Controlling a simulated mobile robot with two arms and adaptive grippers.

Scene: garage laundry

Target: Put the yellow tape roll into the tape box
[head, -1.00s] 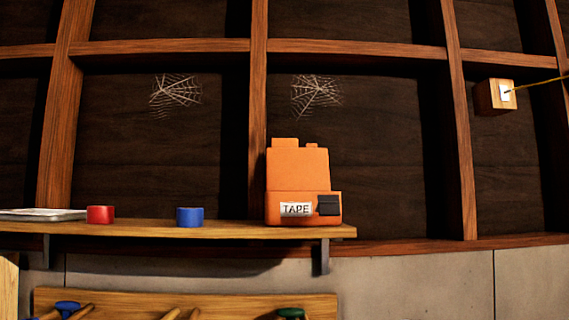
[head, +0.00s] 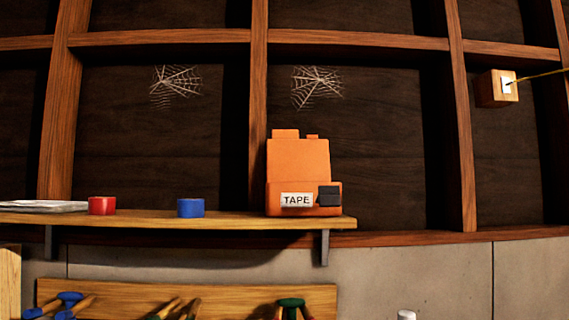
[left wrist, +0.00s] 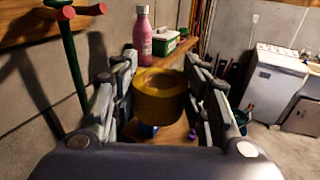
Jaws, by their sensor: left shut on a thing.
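The orange tape box (head: 285,209) stands at the right end of the wooden wall shelf, with a "TAPE" label and a dark latch on its front. A taller orange panel (head: 298,160) rises behind its front and looks like a raised lid; the inside is hidden. My left gripper (left wrist: 160,100) is shut on the yellow tape roll (left wrist: 160,105), which sits between its fingers in the left wrist view. Neither gripper nor the yellow roll shows in the head view.
A red tape roll (head: 102,206) and a blue tape roll (head: 190,208) stand on the shelf (head: 235,223) left of the box. A tool rack (head: 235,296) hangs below. The left wrist view shows a pink bottle (left wrist: 142,38) and a green-and-white box (left wrist: 167,40) on another wooden surface.

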